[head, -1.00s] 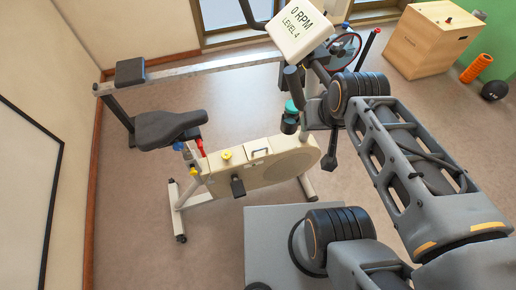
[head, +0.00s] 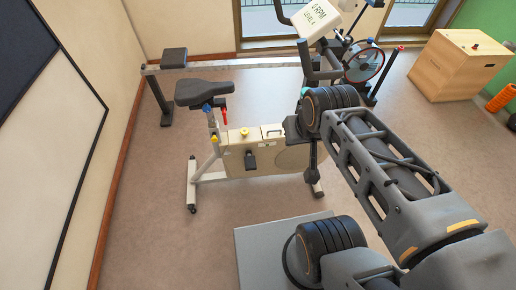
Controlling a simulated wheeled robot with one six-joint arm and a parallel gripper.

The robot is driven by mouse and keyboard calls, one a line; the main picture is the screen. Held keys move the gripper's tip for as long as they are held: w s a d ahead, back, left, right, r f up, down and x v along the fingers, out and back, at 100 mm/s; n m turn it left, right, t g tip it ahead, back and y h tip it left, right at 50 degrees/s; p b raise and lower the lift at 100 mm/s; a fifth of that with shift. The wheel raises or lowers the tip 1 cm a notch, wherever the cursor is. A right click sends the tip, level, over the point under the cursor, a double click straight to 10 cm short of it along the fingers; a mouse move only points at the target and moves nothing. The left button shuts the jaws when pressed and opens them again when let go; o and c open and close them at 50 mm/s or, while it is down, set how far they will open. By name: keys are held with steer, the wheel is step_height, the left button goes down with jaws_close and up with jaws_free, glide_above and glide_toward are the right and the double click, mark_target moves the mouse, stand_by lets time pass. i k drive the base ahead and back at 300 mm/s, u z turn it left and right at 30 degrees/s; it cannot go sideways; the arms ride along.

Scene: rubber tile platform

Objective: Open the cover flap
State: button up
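The exercise bike (head: 292,160) has a cream housing with a round disc shape on its side. A small cover flap with a handle (head: 272,131) sits on the top of the housing and looks closed, though its edges are too small to make out. My gripper (head: 313,158) hangs at the end of my arm, in front of the housing's right end and to the right of the flap. It seems apart from the flap. Its fingers are too small and dark to tell whether they are open or shut.
A yellow knob (head: 244,132) and a black pedal (head: 250,160) are near the flap. The bike's saddle (head: 203,93) and red lever (head: 225,116) stand to the left. A wooden box (head: 458,66) is at the back right.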

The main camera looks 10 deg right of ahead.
mark_target(275, 131)
steer(key=z, duration=0.05)
steer(key=k, duration=0.4)
steer(key=u, duration=1.35)
steer(key=i, duration=1)
steer(key=z, duration=0.85)
steer(key=i, duration=0.8)
steer(key=z, duration=0.85)
